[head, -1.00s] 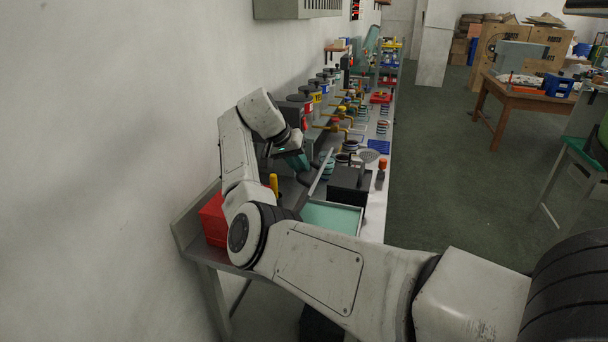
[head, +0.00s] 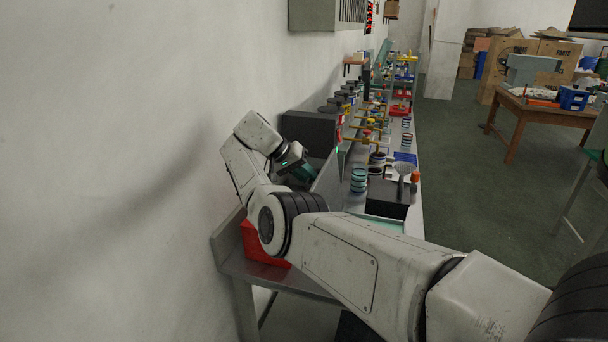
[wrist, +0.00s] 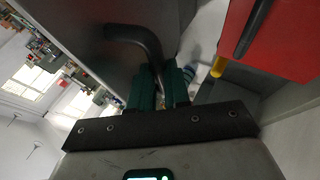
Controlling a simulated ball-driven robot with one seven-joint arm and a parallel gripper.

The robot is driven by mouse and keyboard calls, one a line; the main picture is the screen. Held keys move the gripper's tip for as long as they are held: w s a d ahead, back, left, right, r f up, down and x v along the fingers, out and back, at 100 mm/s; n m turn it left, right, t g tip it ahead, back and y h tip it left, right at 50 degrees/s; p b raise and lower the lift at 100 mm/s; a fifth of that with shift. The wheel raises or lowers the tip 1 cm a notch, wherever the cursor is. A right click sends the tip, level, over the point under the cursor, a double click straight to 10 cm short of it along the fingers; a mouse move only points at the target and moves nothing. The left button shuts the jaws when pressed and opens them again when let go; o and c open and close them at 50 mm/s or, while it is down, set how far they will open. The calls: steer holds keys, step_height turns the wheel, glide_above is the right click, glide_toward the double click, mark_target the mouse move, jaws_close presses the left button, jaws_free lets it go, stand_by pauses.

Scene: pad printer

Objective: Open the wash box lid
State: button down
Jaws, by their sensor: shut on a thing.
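The wash box lid (head: 328,182) shows in the head view as a grey panel standing steeply raised beside my gripper. In the wrist view the lid (wrist: 112,62) fills the upper left, and a black curved handle (wrist: 136,34) stands out from it. My gripper (wrist: 161,88) has its green fingers shut on this handle. In the head view my gripper (head: 303,173) is on the wall side of the lid, partly hidden. The wash box itself is mostly hidden behind the lid and my arm.
A red bin (head: 260,246) sits at the bench's near end, close to the wall. A dark box (head: 310,132) stands behind my wrist. A black box (head: 386,200) and stacked rings (head: 359,180) stand right of the lid.

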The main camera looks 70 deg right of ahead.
steer(key=shift+s+a+f, duration=0.1)
steer(key=shift+s+f, duration=0.1)
steer(key=shift+f, duration=0.55)
steer(key=c, duration=1.3)
jaws_free()
steer(key=shift+o, duration=1)
steer(key=shift+w+r, duration=0.1)
steer(key=shift+r, duration=0.15)
steer(key=b+v, duration=0.2)
steer(key=v, duration=0.8)
steer(key=shift+w+r, duration=0.25)
steer(key=shift+w, duration=0.05)
